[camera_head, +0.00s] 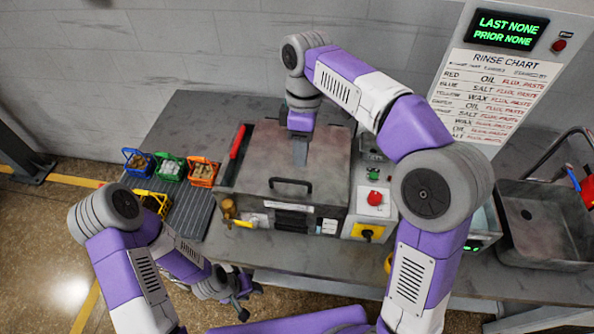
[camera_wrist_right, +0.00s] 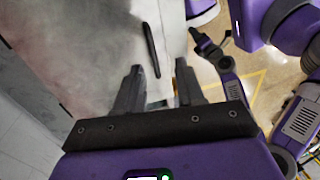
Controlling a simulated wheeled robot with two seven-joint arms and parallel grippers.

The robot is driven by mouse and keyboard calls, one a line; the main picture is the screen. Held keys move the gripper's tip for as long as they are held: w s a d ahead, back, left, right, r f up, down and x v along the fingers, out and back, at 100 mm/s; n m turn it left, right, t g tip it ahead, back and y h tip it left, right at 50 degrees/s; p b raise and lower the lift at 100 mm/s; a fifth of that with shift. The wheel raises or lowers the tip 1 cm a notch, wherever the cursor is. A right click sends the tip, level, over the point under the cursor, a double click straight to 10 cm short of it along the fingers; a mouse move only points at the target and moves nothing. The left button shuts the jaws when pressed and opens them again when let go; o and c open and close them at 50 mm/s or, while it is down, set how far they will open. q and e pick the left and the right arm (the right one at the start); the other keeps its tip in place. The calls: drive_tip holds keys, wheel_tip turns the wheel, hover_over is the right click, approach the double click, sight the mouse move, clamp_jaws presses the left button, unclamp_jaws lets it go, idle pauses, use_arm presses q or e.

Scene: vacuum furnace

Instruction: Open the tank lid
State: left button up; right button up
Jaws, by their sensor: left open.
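The tank lid (camera_head: 330,160) is a worn grey metal plate lying closed on the tank at the middle of the bench. Its black bar handle (camera_head: 290,184) is near the front edge; the handle also shows in the right wrist view (camera_wrist_right: 151,50), beyond the fingertips. My right gripper (camera_head: 300,152) is over the lid, behind the handle and apart from it. In the right wrist view its two fingers (camera_wrist_right: 158,66) are spread with nothing between them. My left gripper (camera_head: 243,298) is low in front of the bench, away from the lid, open and empty.
A red handle (camera_head: 237,141) stands at the tank's left edge. Blue, green, orange and yellow baskets (camera_head: 203,172) are to the left. A control panel with a red button (camera_head: 375,198) is right of the tank. A sink (camera_head: 545,225) is further right.

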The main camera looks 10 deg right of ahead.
sight(299, 181)
drive_tip(key=f+b, duration=0.3)
drive_tip(key=f, duration=0.6)
drive_tip(key=shift+a, duration=0.2)
use_arm(q)
drive_tip(key=f, duration=0.2)
drive_tip(key=w+f, duration=0.1)
drive_tip(key=shift+w+f, duration=0.1)
drive_tip(key=shift+f, duration=0.3)
use_arm(e)
drive_tip(key=shift+f, duration=0.15)
drive_tip(key=shift+c, duration=0.3)
clamp_jaws()
